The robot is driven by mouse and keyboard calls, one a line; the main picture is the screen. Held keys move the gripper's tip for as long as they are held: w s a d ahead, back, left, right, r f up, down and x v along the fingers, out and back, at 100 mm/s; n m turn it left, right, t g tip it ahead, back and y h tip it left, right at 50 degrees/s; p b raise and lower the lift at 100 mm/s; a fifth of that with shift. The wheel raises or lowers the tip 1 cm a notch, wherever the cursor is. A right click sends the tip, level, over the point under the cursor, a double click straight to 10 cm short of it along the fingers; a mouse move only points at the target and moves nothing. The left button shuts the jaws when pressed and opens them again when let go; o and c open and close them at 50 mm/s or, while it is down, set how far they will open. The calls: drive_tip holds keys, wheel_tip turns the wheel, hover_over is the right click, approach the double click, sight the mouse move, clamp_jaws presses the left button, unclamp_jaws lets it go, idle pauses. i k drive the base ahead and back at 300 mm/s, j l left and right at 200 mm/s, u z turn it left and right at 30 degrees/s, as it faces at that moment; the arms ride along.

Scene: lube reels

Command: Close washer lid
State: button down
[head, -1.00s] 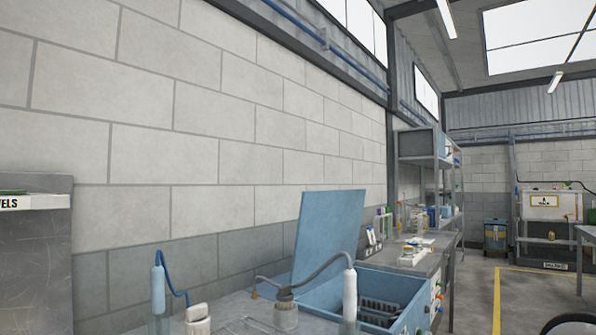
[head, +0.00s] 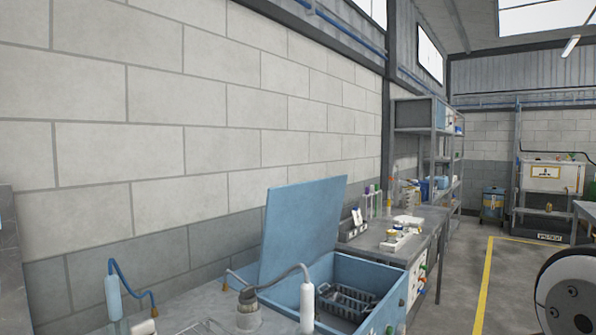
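The washer (head: 392,300) is a blue open-topped box at the lower middle of the head view. Its flat blue lid (head: 303,230) stands raised at the back left side, leaning slightly, and the washer is open. A dark slotted basket (head: 347,300) shows inside it. The washer's lower part is cut off by the picture's bottom edge. My gripper is not in view, so its state and its place relative to the lid are hidden.
A grey bench (head: 437,217) with small bottles and trays adjoins the washer's far side. White bottles with curved tubes (head: 307,305) stand on the near worktop in front of the lid. Shelves (head: 440,150) stand beyond. Open floor (head: 455,285) lies to the right.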

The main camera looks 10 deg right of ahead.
sight(302, 221)
drive_tip(key=i+l, duration=0.45)
drive_tip(key=l, duration=0.2)
drive_tip(key=i+l+z, duration=0.1)
drive_tip(key=i+l, duration=0.35)
drive_tip(key=l, duration=0.15)
drive_tip(key=i+l, duration=0.5)
drive_tip(key=l+z, duration=0.05)
drive_tip(key=l, duration=0.1)
